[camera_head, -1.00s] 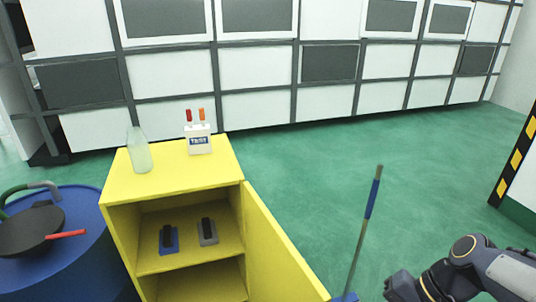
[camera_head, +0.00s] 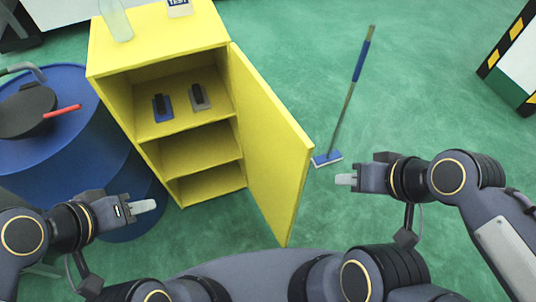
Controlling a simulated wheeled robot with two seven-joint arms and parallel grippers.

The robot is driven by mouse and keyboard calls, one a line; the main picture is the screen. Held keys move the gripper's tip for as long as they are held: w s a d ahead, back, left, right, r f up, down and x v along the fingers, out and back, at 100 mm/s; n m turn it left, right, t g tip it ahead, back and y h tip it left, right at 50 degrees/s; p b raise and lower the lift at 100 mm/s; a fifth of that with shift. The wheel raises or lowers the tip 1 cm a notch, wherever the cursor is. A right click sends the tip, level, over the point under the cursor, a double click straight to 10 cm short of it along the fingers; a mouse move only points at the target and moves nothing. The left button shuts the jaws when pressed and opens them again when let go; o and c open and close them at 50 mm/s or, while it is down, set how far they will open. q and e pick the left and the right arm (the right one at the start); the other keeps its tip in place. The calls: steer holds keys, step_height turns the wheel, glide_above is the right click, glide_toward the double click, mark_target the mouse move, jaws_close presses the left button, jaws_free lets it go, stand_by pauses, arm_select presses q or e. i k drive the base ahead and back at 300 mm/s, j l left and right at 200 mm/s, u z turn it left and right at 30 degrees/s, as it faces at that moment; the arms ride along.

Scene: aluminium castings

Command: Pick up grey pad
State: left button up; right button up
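The grey pad (camera_head: 206,101), a small flat plate with a dark grip on top, lies on the upper shelf of the open yellow cabinet (camera_head: 235,145). A blue pad (camera_head: 156,115) of the same shape lies to its left, apart from it. My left gripper (camera_head: 143,206) is in front of the cabinet at lower left, away from both pads. My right gripper (camera_head: 346,180) is to the right of the cabinet door. Both show pale fingertips with nothing seen in them; whether the fingers are apart cannot be made out.
The yellow door (camera_head: 270,140) stands open toward me, between my grippers. A blue drum (camera_head: 60,160) with a dark pan (camera_head: 25,112) stands left. A blue mop (camera_head: 326,160) stands right of the door. A bottle (camera_head: 116,22) and a test box (camera_head: 179,8) are on the cabinet top.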

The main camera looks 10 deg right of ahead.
mark_target(199, 95)
steer(key=k+u, duration=0.35)
steer(key=k+j+u, duration=0.15)
steer(key=u, duration=0.25)
steer(key=l+u, duration=0.3)
steer(key=l, duration=0.55)
steer(key=l+u, duration=0.35)
steer(key=l, duration=0.95)
steer(key=k+l, duration=0.15)
steer(key=l, duration=0.25)
steer(key=j+z, duration=0.1)
steer(key=j, duration=0.25)
steer(key=k+j+z, duration=0.15)
steer(key=j, duration=0.2)
steer(key=k+j+z, duration=0.1)
steer(key=j, duration=0.25)
steer(key=k+j+z, duration=0.15)
steer(key=j, duration=0.2)
steer(key=i, duration=0.05)
